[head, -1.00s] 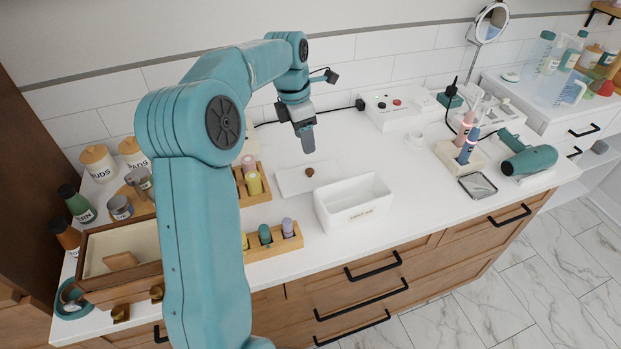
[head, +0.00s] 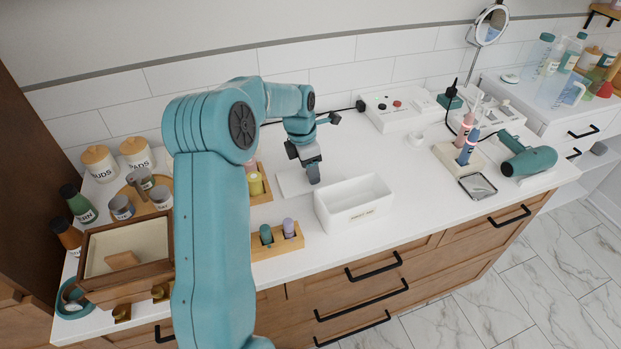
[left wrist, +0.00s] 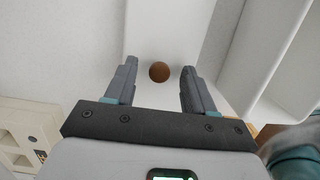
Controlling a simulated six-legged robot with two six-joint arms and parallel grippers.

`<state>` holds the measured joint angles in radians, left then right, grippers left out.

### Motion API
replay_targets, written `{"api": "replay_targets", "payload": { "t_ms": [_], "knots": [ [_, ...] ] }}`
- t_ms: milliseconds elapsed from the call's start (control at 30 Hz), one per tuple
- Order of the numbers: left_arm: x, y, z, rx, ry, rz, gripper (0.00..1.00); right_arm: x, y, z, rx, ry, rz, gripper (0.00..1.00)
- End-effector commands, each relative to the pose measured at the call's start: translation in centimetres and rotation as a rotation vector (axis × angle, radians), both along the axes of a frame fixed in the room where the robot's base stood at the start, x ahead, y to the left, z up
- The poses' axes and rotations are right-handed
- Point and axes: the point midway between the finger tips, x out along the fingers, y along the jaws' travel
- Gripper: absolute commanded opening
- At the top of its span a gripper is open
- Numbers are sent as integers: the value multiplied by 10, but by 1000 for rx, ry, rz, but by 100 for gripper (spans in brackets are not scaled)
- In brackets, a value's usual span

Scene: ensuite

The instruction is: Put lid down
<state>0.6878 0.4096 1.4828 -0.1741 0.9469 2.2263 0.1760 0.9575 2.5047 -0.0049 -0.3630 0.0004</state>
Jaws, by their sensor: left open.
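The lid (head: 290,183) is a flat white rectangle lying on the white counter, just left of an open white box (head: 353,208). My left gripper (head: 315,180) is low over the lid and hides its knob in the head view. In the left wrist view the lid (left wrist: 168,35) carries a round brown knob (left wrist: 159,72). The open fingers of my left gripper (left wrist: 158,90) stand on both sides of the knob, with a gap on each side. The box (left wrist: 265,50) shows at the right there. My right gripper is not in view.
A wooden holder with small bottles (head: 277,243) stands in front of the lid, and a wooden tray box (head: 125,255) is at the left. A white box with red buttons (head: 395,110) is at the back.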

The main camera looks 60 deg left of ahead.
Motion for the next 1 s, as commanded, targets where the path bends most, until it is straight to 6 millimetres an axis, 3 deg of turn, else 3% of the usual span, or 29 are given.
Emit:
{"api": "replay_targets", "payload": {
  "t_ms": [33,167,200,500,667,867,1000],
  "knots": [
    [0,0,0,0,0,0,44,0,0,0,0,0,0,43],
    [0,0,0,0,0,0,2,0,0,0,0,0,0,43],
    [0,0,0,0,0,0,0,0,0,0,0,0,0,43],
    [0,0,2,0,0,0,0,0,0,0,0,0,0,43],
    [1,0,15,1,-2,0,0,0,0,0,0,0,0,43],
    [1,0,59,4,-5,1,0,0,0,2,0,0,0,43],
    [1,0,106,3,-6,1,0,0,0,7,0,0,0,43]
  ]
}}
